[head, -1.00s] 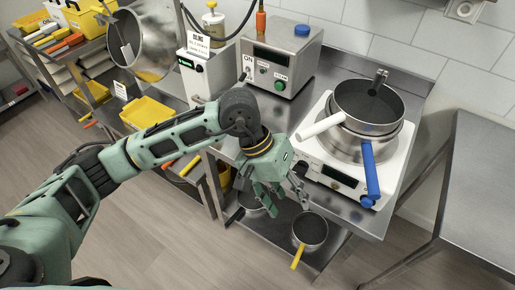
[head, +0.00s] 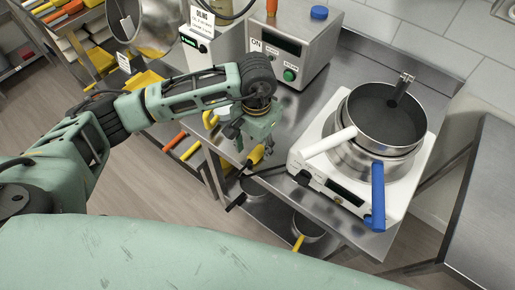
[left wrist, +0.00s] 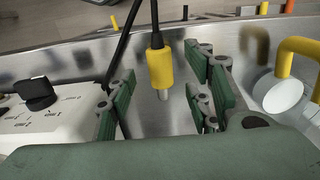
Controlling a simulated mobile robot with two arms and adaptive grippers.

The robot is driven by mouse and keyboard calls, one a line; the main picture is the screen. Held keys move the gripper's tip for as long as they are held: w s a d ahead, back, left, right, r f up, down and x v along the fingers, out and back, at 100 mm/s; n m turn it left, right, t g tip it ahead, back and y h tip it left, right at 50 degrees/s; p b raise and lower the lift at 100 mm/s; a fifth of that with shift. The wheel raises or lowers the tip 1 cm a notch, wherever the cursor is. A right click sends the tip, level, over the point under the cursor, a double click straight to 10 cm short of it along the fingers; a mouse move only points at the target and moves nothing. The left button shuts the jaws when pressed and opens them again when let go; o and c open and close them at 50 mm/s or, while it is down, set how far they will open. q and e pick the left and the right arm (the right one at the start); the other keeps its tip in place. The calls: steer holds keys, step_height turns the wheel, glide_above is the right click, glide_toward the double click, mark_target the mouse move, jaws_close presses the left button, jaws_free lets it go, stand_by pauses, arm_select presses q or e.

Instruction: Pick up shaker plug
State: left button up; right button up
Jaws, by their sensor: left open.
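The shaker plug (left wrist: 160,68) is yellow with a pale metal tip and a dark cable at its back. In the left wrist view it sits in the gap between the fingers of my left gripper (left wrist: 163,100), apparently touching neither pad. In the head view the yellow plug (head: 256,155) shows just below my left gripper (head: 250,145), near the front edge of the steel table. My left gripper is open. Whether the plug rests on the table or hangs is unclear. My right gripper is not in view.
A white hot plate (head: 305,165) with stacked pans (head: 380,120) stands right of the gripper. A steel control box (head: 290,50) stands behind it. Pots (head: 309,228) sit on the lower shelf. A yellow hooked handle (left wrist: 298,46) is close right of the fingers.

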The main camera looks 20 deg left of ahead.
mark_target(258, 150)
arm_select(q)
step_height(258, 150, down, 2)
steer(key=shift+w+d+f+p, duration=0.15)
steer(key=shift+f+p, duration=0.1)
steer(key=shift+p, duration=0.2)
steer(key=shift+w+f, duration=0.15)
steer(key=shift+f, duration=0.4)
steer(key=c, duration=0.9)
jaws_close()
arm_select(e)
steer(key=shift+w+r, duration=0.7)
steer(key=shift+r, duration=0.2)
arm_select(q)
steer(key=shift+r, duration=0.15)
